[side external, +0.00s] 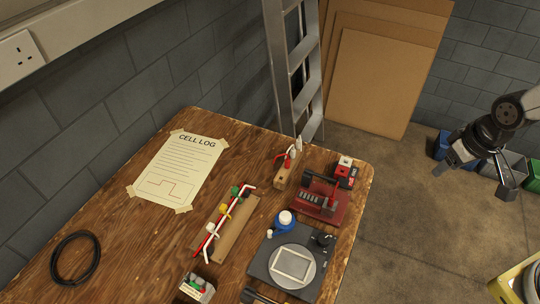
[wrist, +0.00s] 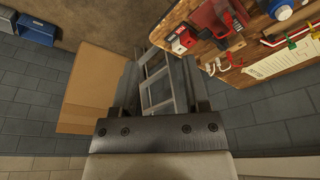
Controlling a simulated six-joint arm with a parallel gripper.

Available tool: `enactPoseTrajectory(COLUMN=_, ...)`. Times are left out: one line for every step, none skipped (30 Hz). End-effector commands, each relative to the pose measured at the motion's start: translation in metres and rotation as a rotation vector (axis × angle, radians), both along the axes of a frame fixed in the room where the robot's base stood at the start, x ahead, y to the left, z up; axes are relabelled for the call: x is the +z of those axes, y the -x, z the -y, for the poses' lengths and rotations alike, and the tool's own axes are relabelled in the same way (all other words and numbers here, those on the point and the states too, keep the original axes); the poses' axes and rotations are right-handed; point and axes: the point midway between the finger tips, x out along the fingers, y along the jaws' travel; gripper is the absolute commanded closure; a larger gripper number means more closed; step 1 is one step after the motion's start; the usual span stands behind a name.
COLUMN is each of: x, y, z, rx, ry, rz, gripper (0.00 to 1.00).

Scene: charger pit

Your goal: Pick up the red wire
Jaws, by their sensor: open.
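A red wire (side external: 204,243) lies along a wooden rack (side external: 239,228) on the bench, beside green, yellow and white pieces. Part of it is hidden by these pieces. Red also shows at the rack (wrist: 291,38) at the upper right of the wrist view. A second small red piece (side external: 287,158) sits at a small wooden block (side external: 282,177) farther back. My gripper (side external: 472,182) is open and empty, out over the floor to the right of the bench and well apart from the wire. Its two fingers stand apart in the wrist view (wrist: 160,66).
The wooden bench (side external: 125,235) also holds a dark red device (side external: 318,205), a blue-and-white bottle (side external: 284,221), a scale (side external: 293,263), a black cable coil (side external: 75,258) and a paper log (side external: 178,170). A ladder (side external: 294,70) stands behind. Bins and a yellow container (side external: 515,281) are at right.

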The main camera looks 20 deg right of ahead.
Motion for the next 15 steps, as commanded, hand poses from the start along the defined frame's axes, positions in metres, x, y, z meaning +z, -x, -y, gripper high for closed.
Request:
enactPoseTrajectory(x=0.0000, y=0.0000, z=0.0000, rx=0.000, ry=0.000, rz=0.000, gripper=0.41)
enactPoseTrajectory(x=0.0000, y=0.0000, z=0.0000, rx=0.000, ry=0.000, rz=0.000, gripper=0.34)
enactPoseTrajectory(x=0.0000, y=0.0000, z=0.0000, rx=0.000, ry=0.000, rz=0.000, gripper=0.34)
enactPoseTrajectory(x=0.0000, y=-0.0001, z=0.0000, rx=0.000, ry=0.000, rz=0.000, gripper=0.34)
enactPoseTrajectory(x=0.0000, y=-0.0001, z=0.0000, rx=0.000, ry=0.000, rz=0.000, gripper=0.34)
enactPoseTrajectory(x=0.0000, y=-0.0001, z=0.0000, rx=0.000, ry=0.000, rz=0.000, gripper=0.34)
enactPoseTrajectory(x=0.0000, y=-0.0001, z=0.0000, rx=0.000, ry=0.000, rz=0.000, gripper=0.34)
enactPoseTrajectory(x=0.0000, y=-0.0001, z=0.0000, rx=0.000, ry=0.000, rz=0.000, gripper=0.34)
enactPoseTrajectory(x=0.0000, y=-0.0002, z=-0.0001, rx=0.000, ry=0.000, rz=0.000, gripper=0.34)
enactPoseTrajectory(x=0.0000, y=-0.0004, z=-0.0002, rx=0.001, ry=0.000, rz=0.000, gripper=0.34)
enactPoseTrajectory(x=-0.0001, y=-0.0009, z=-0.0005, rx=0.003, ry=0.001, rz=0.000, gripper=0.34)
enactPoseTrajectory(x=-0.0003, y=-0.0020, z=-0.0011, rx=0.007, ry=0.001, rz=-0.002, gripper=0.34)
enactPoseTrajectory(x=-0.0006, y=-0.0032, z=-0.0017, rx=0.011, ry=0.002, rz=-0.003, gripper=0.34)
enactPoseTrajectory(x=-0.0009, y=-0.0046, z=-0.0025, rx=0.016, ry=0.002, rz=-0.004, gripper=0.34)
enactPoseTrajectory(x=-0.0018, y=-0.0069, z=-0.0039, rx=0.025, ry=0.003, rz=-0.008, gripper=0.34)
